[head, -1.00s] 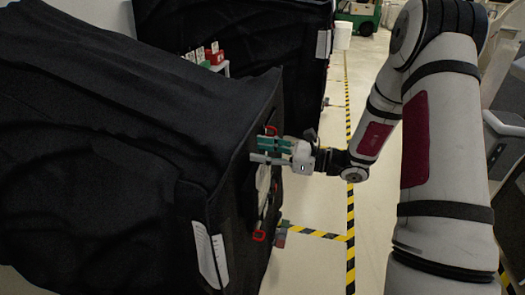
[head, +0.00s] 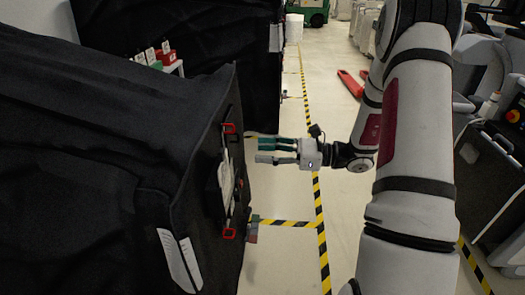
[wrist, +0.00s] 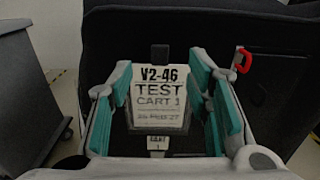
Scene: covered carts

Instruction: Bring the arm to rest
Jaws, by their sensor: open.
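My gripper (head: 262,152) is open and empty in the head view, beside the end face of a cart under a black cover (head: 100,165). Its teal-padded fingers point left toward that face, with a gap between them and the cart. The label hangs on the cart's end.
Red clips show on the cart's end, one upper (head: 229,128) and one lower (head: 228,234). Another black-covered cart (head: 200,60) stands behind. Yellow-black tape (head: 323,240) marks the floor. A red pallet-jack-like object (head: 351,84) lies farther back. Grey machinery (head: 500,130) stands at right.

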